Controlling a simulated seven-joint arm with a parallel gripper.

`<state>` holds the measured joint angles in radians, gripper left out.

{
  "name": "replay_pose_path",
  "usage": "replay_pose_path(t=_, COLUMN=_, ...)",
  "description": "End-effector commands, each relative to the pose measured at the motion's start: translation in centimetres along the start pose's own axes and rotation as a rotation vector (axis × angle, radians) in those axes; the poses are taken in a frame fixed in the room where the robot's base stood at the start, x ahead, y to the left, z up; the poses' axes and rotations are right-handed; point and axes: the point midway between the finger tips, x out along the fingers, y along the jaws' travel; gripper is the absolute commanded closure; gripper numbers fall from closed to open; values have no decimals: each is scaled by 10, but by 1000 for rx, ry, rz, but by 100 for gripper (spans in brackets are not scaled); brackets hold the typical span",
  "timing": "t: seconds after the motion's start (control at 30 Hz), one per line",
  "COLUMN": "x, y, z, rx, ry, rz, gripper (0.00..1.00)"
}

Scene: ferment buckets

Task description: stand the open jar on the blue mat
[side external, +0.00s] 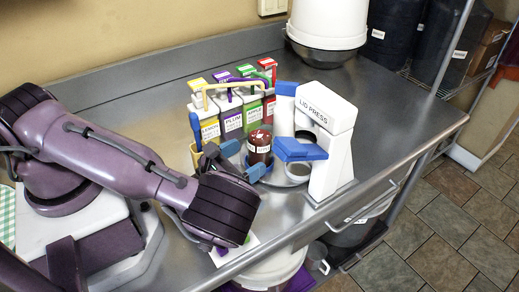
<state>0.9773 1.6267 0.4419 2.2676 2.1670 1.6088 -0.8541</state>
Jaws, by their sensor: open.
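A dark red-brown jar (259,147) with a white label stands upright at the middle of the steel counter, left of the lid press. Part of a blue mat (267,169) shows around its foot, and the jar appears to stand on it. Whether its top is open is too small to tell. My gripper (241,161) is open, with its blue-grey fingers just left of and in front of the jar. The fingers hide the jar's lower left side and part of the mat. I cannot tell whether they touch the jar.
The white lid press (331,143) with blue parts stands close on the right, with a round metal piece (298,171) at its foot. Several labelled containers (230,117) with coloured tops stand behind the jar. A white bucket (327,28) is at the back. The counter's right end is clear.

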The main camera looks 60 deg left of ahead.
Motion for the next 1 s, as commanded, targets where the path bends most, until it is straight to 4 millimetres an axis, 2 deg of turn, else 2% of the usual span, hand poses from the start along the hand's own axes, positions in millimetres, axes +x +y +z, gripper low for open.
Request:
replay_pose_path(t=0.17, x=-8, y=-29, z=21, rx=4, ry=-84, rz=197, gripper=10)
replay_pose_path(t=0.3, x=-27, y=-51, z=33, rx=9, ry=-64, rz=400, gripper=10)
replay_pose_path(t=0.43, x=-46, y=-65, z=38, rx=13, ry=-4, rz=528, gripper=10)
replay_pose_path(t=0.53, x=-51, y=-69, z=39, rx=17, ry=28, rz=573, gripper=10)
replay_pose_path(t=0.63, x=-44, y=-63, z=39, rx=20, ry=35, rz=587, gripper=10)
replay_pose_path(t=0.9, x=-3, y=-35, z=37, rx=22, ry=33, rz=585, gripper=10)
replay_pose_path(t=1.0, x=6, y=-29, z=37, rx=21, ry=33, rz=583, gripper=10)
